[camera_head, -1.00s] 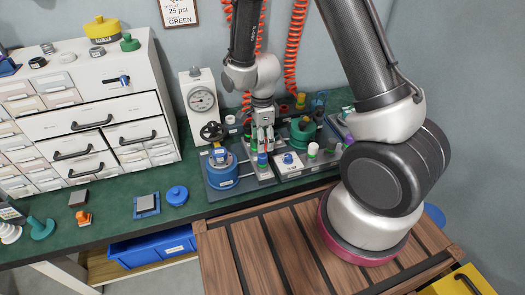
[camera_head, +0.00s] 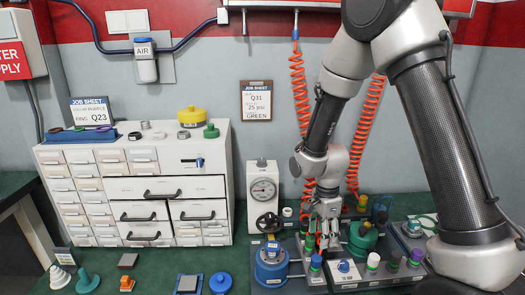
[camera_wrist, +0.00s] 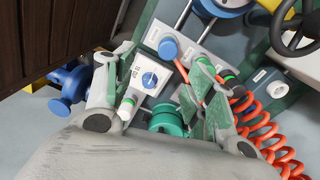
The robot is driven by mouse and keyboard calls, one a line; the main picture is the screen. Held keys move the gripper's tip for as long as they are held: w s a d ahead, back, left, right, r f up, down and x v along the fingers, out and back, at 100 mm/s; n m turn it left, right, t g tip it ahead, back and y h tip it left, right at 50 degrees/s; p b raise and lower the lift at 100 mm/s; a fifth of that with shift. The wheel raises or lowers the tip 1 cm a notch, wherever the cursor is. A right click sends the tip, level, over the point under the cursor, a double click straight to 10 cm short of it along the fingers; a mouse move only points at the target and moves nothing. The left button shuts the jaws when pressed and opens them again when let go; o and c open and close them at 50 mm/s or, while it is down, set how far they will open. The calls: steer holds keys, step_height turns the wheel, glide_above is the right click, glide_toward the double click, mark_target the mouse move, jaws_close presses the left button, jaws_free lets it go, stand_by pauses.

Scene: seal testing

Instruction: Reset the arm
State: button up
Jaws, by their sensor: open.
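My gripper (camera_head: 326,238) hangs over the test station at the back of the green bench. In the wrist view its two fingers (camera_wrist: 158,78) stand apart with nothing held between them. Behind and between the fingers are a white block with a blue knob (camera_wrist: 150,79) and a green round part (camera_wrist: 168,120). The blue-knob block also shows in the head view (camera_head: 344,268), just below and right of my gripper. I cannot tell whether the fingertips touch anything.
A white pressure gauge (camera_head: 263,188) and a blue pot (camera_head: 270,266) stand left of my gripper. Orange coiled hoses (camera_head: 370,125) hang close to the arm. A white drawer cabinet (camera_head: 130,190) fills the left. A blue cap (camera_head: 221,283) lies on the bench.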

steer(key=s+d+r+n+t, duration=0.1)
steer(key=s+d+r+n, duration=0.3)
steer(key=r, duration=0.5)
steer(key=s+d+r+n+t, duration=0.2)
steer(key=s+d+r+n, duration=0.3)
steer(key=s+r, duration=0.3)
steer(key=s+d+r+n+t, duration=0.2)
steer(key=s+d+r+n, duration=0.3)
steer(key=r, duration=0.7)
steer(key=shift+s+d+n, duration=0.25)
steer(key=shift+s+n, duration=0.45)
steer(key=shift+n, duration=0.1)
steer(key=shift+c, duration=0.5)
